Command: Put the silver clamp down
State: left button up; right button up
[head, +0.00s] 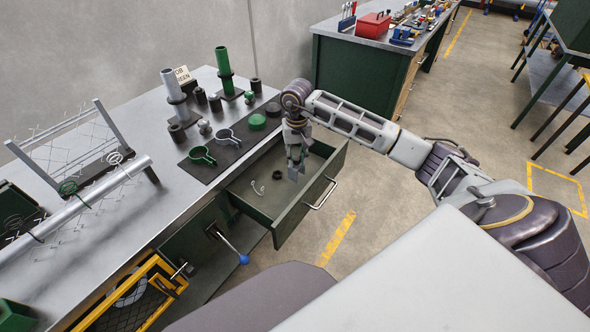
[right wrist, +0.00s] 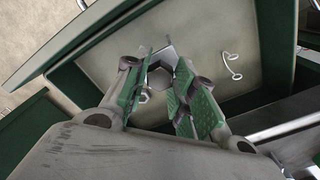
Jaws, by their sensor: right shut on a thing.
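My right gripper (head: 295,170) hangs over the open green drawer (head: 318,197), fingers pointing down. The drawer floor lies below. My left gripper is not in view.
A pale curved hook (head: 257,188) and a dark ring (head: 277,175) lie in the drawer. The dark mat (head: 216,167) beside it bears a green ringed part (head: 202,156) and a similar silver one (head: 228,138). The drawer's walls surround the gripper's space.

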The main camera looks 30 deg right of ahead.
jog(key=shift+f, duration=1)
jog(key=shift+f, duration=1.85)
jog(key=shift+f, duration=0.15)
jog(key=o, duration=0.9)
jog(key=shift+r, duration=6.15)
